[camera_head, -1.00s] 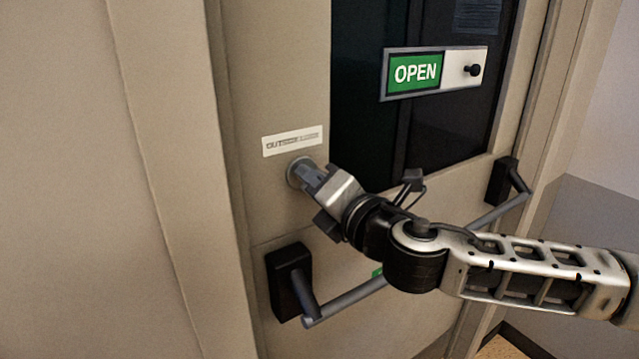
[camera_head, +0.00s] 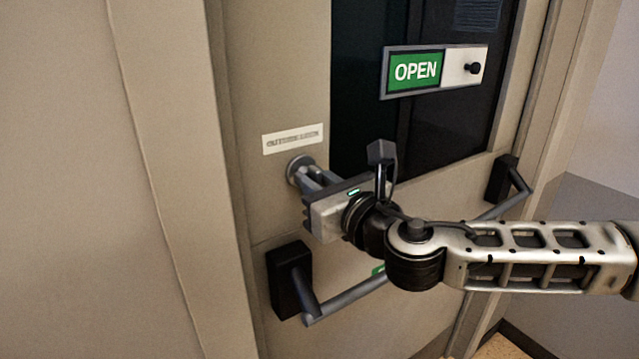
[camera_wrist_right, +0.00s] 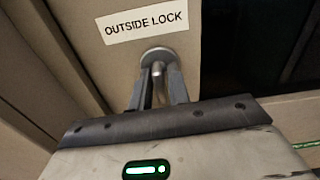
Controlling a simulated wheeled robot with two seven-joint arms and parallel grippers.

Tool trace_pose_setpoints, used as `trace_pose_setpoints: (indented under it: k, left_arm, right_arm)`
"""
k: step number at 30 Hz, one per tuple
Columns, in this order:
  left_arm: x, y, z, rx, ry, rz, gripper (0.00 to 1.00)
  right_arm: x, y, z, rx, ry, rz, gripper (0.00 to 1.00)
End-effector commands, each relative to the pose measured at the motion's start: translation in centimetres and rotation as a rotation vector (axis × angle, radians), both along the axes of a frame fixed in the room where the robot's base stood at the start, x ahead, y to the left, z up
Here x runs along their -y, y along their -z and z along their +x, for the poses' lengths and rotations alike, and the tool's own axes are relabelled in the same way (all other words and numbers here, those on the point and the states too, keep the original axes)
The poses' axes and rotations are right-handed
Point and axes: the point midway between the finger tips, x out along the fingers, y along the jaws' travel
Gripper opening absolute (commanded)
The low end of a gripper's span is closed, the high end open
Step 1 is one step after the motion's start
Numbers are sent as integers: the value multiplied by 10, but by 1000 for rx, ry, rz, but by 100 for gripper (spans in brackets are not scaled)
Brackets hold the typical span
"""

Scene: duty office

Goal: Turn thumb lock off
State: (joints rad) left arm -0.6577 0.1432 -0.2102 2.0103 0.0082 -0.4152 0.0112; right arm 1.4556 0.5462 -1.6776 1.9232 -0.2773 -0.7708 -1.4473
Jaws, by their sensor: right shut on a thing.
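The thumb lock (camera_head: 297,167) is a round grey metal piece on the door, just below a white label. In the right wrist view the thumb lock (camera_wrist_right: 157,56) sits under the label reading "OUTSIDE LOCK" (camera_wrist_right: 146,22). My right gripper (camera_head: 313,178) comes in from the right, with its fingers at the lock. In the right wrist view the right gripper (camera_wrist_right: 158,84) has its two fingers on either side of the lock's turn piece, shut on it. The fingers partly hide the turn piece. My left gripper is not in view.
A black-mounted push bar (camera_head: 345,301) crosses the door below my right arm. A dark window with a green "OPEN" sign (camera_head: 415,72) is above right. The door frame (camera_head: 165,150) stands at left. The wall to the left is bare.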

Motion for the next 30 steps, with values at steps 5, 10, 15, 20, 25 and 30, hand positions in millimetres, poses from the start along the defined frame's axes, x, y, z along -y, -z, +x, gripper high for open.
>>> trace_pose_setpoints:
  k: [5,10,15,20,25,30]
  left_arm:
    - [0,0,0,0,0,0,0]
    - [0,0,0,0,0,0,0]
    - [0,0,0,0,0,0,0]
    - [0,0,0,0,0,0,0]
    - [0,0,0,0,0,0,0]
    - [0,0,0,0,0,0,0]
  right_arm:
    - [0,0,0,0,1,0,24]
    - [0,0,0,-1,0,2,31]
    - [1,0,-1,-2,0,2,31]
    - [9,0,-12,-2,1,3,31]
    - [19,1,-26,-4,1,3,31]
    - [29,0,-40,-3,1,3,31]
